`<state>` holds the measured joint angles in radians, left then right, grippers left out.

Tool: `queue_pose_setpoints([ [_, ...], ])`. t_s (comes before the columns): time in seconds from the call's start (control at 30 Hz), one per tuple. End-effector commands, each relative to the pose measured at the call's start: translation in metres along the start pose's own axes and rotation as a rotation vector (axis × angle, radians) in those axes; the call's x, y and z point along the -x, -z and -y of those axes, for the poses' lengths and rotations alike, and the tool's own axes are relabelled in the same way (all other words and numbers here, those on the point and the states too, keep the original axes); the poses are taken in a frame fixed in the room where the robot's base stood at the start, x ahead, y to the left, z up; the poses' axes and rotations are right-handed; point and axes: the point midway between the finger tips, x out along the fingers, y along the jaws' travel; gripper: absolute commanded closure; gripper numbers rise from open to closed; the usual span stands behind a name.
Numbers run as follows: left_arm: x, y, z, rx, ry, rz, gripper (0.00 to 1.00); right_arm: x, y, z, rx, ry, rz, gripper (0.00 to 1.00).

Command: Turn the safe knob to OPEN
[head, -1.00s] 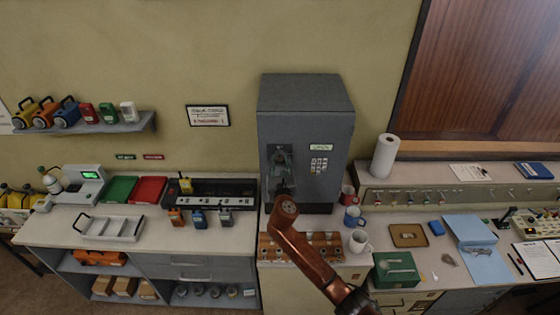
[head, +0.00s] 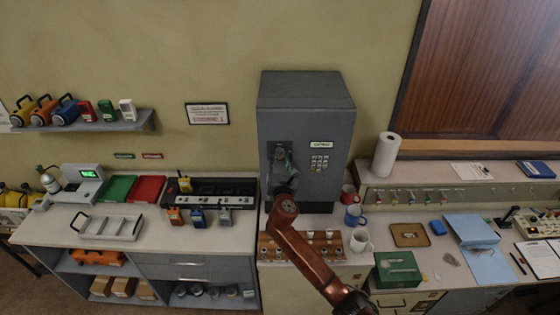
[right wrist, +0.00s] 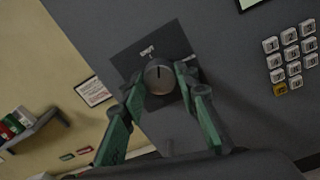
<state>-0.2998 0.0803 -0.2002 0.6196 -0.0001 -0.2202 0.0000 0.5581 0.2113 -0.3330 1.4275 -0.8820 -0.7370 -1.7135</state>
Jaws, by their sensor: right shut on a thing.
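The grey safe (head: 306,115) stands upright on the counter in the head view, with its keypad (head: 319,163) on the right of its door. The safe knob (right wrist: 158,76) is a round metallic dial on a dark plate in the right wrist view, with a small label above it that is too blurred to read surely. My right gripper (right wrist: 160,88) has its green fingers on either side of the knob, shut on it. In the head view the right gripper (head: 280,160) is at the left of the safe door and hides the knob. My left gripper is not in view.
Mugs (head: 354,216) stand close to the right of the safe, near a green box (head: 398,269). A wooden rack (head: 328,246) lies in front of the safe. Radios (head: 198,217) and a charger stand to the left. A paper towel roll (head: 385,155) is at the right.

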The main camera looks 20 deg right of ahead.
Motion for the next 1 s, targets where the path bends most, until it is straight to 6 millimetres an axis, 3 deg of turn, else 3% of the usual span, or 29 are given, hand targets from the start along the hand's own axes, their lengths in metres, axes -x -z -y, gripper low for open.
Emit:
queue_pose_setpoints([
  [1.0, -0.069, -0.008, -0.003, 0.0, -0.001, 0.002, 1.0, 0.0, 0.005, 0.0, -0.927, 0.011, 0.052, 0.95],
])
